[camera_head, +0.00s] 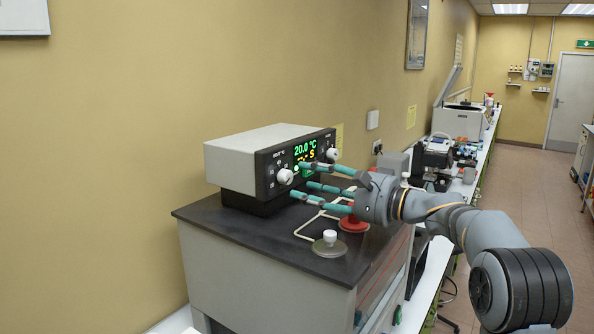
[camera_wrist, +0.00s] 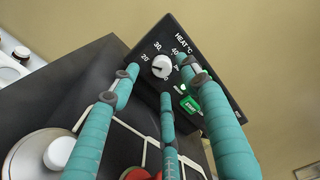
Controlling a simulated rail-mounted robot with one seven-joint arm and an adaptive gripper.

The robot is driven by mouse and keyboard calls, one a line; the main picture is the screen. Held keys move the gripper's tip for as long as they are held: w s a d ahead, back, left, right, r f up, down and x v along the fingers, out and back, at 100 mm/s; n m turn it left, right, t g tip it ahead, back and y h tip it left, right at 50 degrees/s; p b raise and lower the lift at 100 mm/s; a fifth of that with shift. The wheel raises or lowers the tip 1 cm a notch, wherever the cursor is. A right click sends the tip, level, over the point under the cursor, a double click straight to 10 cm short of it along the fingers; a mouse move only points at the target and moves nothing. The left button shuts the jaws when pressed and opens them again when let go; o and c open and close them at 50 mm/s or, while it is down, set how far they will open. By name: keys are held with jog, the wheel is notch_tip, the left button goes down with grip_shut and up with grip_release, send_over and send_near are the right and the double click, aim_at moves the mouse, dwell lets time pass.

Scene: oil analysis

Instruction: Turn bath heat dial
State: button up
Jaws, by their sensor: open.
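The heat dial (camera_head: 284,176) is a white round knob at the left of the black front panel of a grey-topped control box (camera_head: 262,136). It shows in the wrist view (camera_wrist: 161,66) under the label HEAT °C, with numbers around it. The green display (camera_head: 305,149) reads 20.0 °C. My gripper (camera_head: 300,181) has its three teal fingers spread open in front of the panel. In the wrist view the fingertips (camera_wrist: 160,76) surround the dial to left, right and below, with visible gaps. I cannot tell whether any tip touches the panel.
A second white knob (camera_head: 332,154) is on the panel's right. A green switch (camera_wrist: 190,104) sits below the dial, near the right finger. Below my gripper, a grey lid (camera_head: 329,246) and a red lid (camera_head: 354,224) are on the dark bath top (camera_head: 225,226). The wall is behind.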

aim_at(290, 178)
jog(key=x, duration=0.2)
jog(key=p+x, duration=0.1)
jog(key=shift+w+a+p, duration=0.2)
jog(key=shift+w+p, duration=0.1)
jog(key=shift+w, duration=0.2)
jog(key=shift+w+a+f, duration=0.1)
jog(key=shift+w+a, duration=0.05)
jog(key=shift+a, duration=0.3)
jog(key=shift+d, duration=0.1)
jog(key=c, duration=1.1)
jog(key=shift+c, duration=0.3)
